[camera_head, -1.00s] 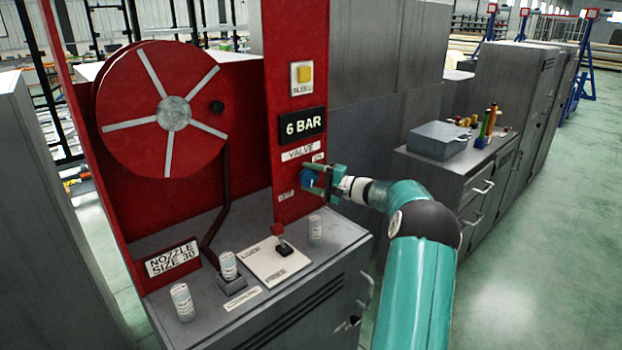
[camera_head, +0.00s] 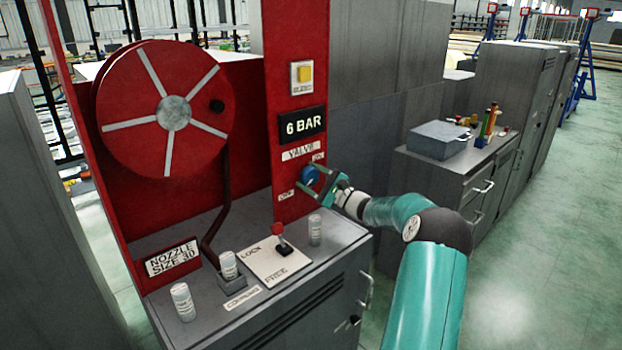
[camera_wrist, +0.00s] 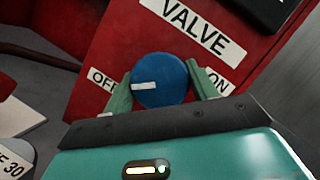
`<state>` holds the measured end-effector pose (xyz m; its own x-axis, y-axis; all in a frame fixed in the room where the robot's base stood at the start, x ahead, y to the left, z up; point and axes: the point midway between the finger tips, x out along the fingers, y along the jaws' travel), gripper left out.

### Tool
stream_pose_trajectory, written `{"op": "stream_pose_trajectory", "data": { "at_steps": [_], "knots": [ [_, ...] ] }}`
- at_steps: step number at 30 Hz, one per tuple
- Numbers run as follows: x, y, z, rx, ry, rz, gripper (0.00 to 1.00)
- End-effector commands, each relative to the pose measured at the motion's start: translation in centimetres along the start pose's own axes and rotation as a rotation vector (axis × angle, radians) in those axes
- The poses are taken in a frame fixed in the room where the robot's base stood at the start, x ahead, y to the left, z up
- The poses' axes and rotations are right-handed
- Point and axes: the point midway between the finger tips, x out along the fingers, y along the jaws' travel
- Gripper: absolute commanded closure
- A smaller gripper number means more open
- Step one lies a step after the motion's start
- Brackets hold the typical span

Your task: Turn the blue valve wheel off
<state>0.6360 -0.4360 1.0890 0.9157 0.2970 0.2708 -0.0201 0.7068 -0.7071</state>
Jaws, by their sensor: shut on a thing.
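The blue valve wheel (camera_head: 309,174) sits on the red panel under the VALVE label. In the wrist view the wheel (camera_wrist: 162,72) shows a white mark pointing left, towards the OFF label (camera_wrist: 97,78). The ON label (camera_wrist: 219,82) is on the right. My gripper (camera_head: 314,178) is shut on the wheel, with one green finger on each side of it.
A display (camera_head: 303,125) reads 6 BAR above the valve. A red-knobbed lever (camera_head: 279,236) and several small canisters stand on the grey cabinet top below. A red hose reel (camera_head: 170,80) is on the left. A grey cabinet (camera_head: 470,175) stands at the right.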

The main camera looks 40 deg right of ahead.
Motion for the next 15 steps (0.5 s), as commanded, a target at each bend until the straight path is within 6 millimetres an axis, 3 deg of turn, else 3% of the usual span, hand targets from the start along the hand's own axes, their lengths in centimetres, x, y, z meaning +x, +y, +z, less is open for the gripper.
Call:
{"op": "stream_pose_trajectory", "data": {
  "at_steps": [14,15],
  "knots": [
    [0.01,0.04,-0.02,0.017,0.0,-0.006,0.65],
    [0.01,0.04,-0.02,0.017,0.0,-0.006,0.37]
  ]
}}
